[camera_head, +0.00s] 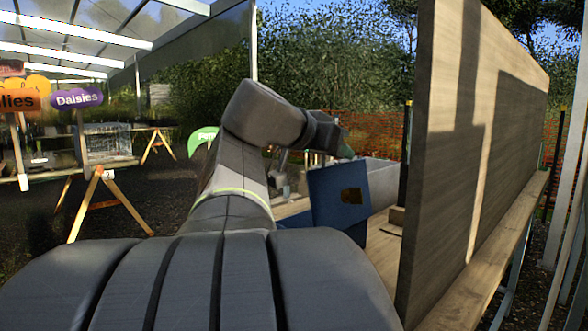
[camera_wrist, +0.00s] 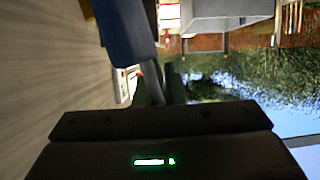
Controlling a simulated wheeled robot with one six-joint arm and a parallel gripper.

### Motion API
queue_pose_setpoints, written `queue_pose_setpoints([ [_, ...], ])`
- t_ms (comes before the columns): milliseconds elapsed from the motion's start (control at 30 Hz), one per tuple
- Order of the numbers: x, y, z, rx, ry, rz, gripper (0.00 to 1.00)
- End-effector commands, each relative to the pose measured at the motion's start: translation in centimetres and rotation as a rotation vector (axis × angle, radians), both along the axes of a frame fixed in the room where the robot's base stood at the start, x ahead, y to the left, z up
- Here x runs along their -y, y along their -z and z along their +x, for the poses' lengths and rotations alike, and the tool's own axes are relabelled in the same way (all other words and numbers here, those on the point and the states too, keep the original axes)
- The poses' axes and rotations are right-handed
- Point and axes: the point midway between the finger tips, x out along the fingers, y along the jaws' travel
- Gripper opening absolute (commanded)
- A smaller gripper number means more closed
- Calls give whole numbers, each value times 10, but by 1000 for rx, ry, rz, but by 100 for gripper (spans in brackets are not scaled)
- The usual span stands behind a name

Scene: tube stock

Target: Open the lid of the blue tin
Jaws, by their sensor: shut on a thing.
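The blue tin (camera_head: 357,234) stands on the wooden bench behind my arm, which hides much of it. Its blue lid (camera_head: 325,198) shows as a raised, tilted panel with a dark gold patch on it. In the wrist view the blue lid (camera_wrist: 125,30) is at the top left, with a grey bar running from it to my gripper. My gripper (camera_wrist: 160,85) is shut on this grey bar, which looks like part of the lid. In the head view my wrist is just above and beside the lid; the fingertips are hard to make out there.
A pale grey trough (camera_head: 382,180) lies behind the tin. At the left are a trestle table (camera_head: 95,185) with a wire crate and a purple "Daisies" sign (camera_head: 77,97).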

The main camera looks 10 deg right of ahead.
Motion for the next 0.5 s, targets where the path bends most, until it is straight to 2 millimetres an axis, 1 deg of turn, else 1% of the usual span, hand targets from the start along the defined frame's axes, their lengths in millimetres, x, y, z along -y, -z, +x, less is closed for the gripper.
queue_pose_setpoints([
  [200, 12, -1, -17, 2, -2, 3, 0],
  [500, 20, -1, -30, -3, -3, 1, 0],
])
